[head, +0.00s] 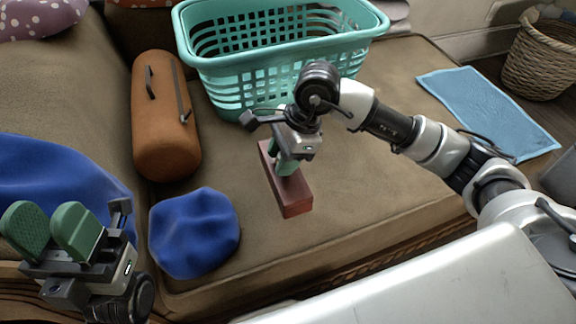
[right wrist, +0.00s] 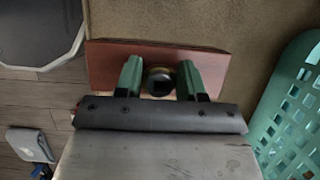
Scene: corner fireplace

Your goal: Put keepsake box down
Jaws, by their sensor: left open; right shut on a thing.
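The keepsake box (head: 293,196) is a long, flat reddish-brown block over the sofa seat, in front of the teal basket. In the right wrist view the box (right wrist: 105,66) spans the space behind the fingers. My right gripper (head: 286,163) is above it, its green fingers shut on a round dark knob on top; the fingers also show in the right wrist view (right wrist: 158,82). I cannot tell if the underside touches the cushion. My left gripper (head: 50,228) is open and empty at the lower left, near blue cloth.
The teal basket (head: 270,65) stands on the brown sofa (head: 350,190). An orange-brown bag (head: 165,125) and a blue beanbag-like lump (head: 194,232) lie left of the box. A light blue mat (head: 490,110) and a wicker basket (head: 545,55) are on the right.

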